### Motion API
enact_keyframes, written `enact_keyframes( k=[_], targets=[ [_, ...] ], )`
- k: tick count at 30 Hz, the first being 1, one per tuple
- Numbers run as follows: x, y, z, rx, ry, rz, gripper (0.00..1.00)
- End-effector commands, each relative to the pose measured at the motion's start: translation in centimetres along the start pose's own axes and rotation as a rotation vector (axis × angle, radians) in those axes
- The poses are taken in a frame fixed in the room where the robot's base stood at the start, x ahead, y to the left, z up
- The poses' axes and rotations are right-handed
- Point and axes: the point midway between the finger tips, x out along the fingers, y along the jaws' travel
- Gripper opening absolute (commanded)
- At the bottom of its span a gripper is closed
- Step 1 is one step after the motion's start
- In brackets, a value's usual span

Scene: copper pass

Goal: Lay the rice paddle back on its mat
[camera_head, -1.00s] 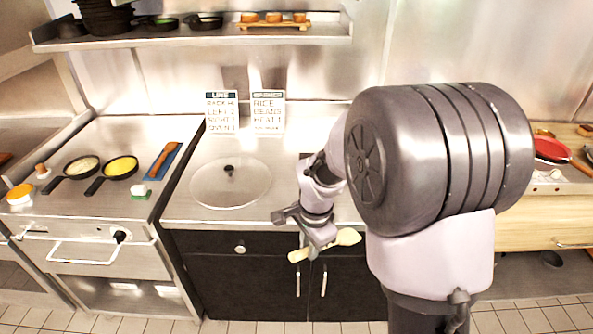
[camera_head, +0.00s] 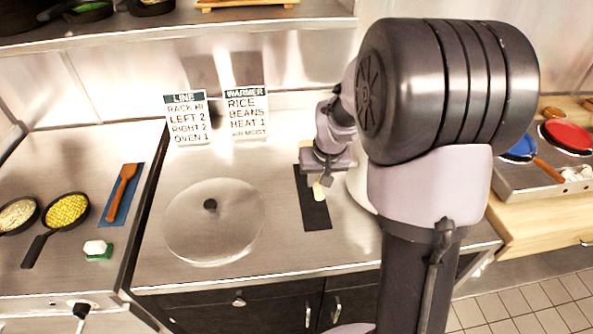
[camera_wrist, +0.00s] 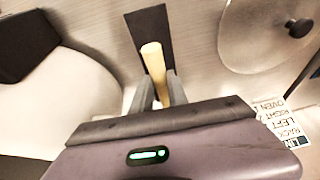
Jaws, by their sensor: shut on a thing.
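The pale wooden rice paddle (camera_head: 318,191) is held in my gripper (camera_head: 325,172), over the counter. In the wrist view the paddle (camera_wrist: 153,58) sticks out between the two fingers of my gripper (camera_wrist: 160,88), which are shut on it. The dark mat (camera_head: 315,215) lies on the steel counter right of the round lid; its far part is partly hidden by my gripper. In the wrist view the bare mat (camera_wrist: 148,20) shows beyond the paddle's end, roughly in line with it. I cannot tell whether the paddle touches the mat.
A round clear lid (camera_head: 213,235) lies left of the mat. A pale rounded object (camera_head: 360,188) stands close on the right, partly behind my arm. Two signs (camera_head: 246,112) stand at the back. A brown spatula (camera_head: 122,187) lies on a blue mat (camera_head: 113,212) on the left counter.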

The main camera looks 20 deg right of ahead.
Motion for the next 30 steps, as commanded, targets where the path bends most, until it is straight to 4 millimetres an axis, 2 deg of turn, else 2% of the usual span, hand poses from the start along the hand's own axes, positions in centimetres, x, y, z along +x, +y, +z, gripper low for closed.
enact_keyframes(
  k=[2, 6, 11, 16, 27, 28, 30],
  targets=[
    [0.8, 0.0, 0.3, 0.000, 0.003, 0.001, 0.00],
    [4.0, 0.2, 1.4, 0.000, 0.004, 0.002, 0.00],
    [6.0, 0.3, 2.0, 0.000, 0.004, 0.002, 0.00],
    [9.6, 0.5, 3.2, 0.002, 0.003, 0.001, 0.00],
    [9.9, 0.5, 3.3, 0.001, 0.006, 0.002, 0.00],
    [9.9, 0.5, 3.3, 0.001, 0.006, 0.002, 0.23],
    [9.8, 0.5, 3.2, 0.001, 0.006, 0.002, 0.37]
  ],
)
